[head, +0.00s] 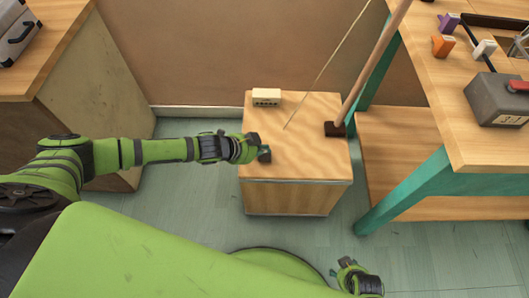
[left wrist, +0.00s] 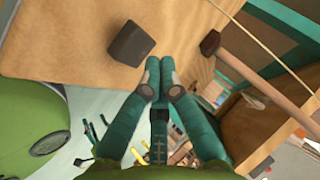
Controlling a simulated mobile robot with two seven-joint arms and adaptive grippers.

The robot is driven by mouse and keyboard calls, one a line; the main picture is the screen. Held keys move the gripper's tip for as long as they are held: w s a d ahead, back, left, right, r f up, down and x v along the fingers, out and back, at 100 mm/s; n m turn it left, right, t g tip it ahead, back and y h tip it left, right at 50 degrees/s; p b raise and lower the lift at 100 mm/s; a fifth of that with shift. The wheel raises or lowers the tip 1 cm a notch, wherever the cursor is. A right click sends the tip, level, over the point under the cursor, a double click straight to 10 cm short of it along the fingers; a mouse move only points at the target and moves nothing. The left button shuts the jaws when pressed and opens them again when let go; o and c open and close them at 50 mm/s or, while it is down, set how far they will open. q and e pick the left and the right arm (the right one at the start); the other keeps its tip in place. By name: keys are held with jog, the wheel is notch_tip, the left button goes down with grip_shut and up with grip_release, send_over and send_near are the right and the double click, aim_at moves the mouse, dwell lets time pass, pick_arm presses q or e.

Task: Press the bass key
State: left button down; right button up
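A wooden box (head: 295,170) stands on the floor, with a leaning stick and a thin string rising from its top. A small dark block (head: 264,154), which looks like the bass key, sits on the box top; it also shows in the left wrist view (left wrist: 131,43). My left gripper (head: 254,143) is over the left side of the box top, beside the block. In the left wrist view its fingers (left wrist: 160,62) are together and empty, just right of the block. Whether they touch it is unclear. My right gripper (head: 343,270) is low at the front, partly hidden.
A cream box (head: 266,97) with dark openings sits at the box's back left. The stick (head: 365,75) stands in a dark foot (head: 335,129) at the right. A teal-legged workbench (head: 475,148) holding a grey metal box (head: 498,102) is close on the right. Floor left of the wooden box is clear.

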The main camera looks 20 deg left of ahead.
aim_at(263, 156)
dwell(0.4)
pick_arm(q)
jog(key=shift+f, duration=0.4)
jog(key=shift+f+b, duration=0.4)
jog(key=shift+f, duration=0.15)
dwell(0.8)
jog(key=shift+r, duration=0.15)
jog(key=shift+r+p, duration=0.8)
jog(key=shift+p, duration=0.35)
jog(key=shift+r, duration=0.1)
notch_tip(263, 156, up, 5)
jog(key=p, duration=0.5)
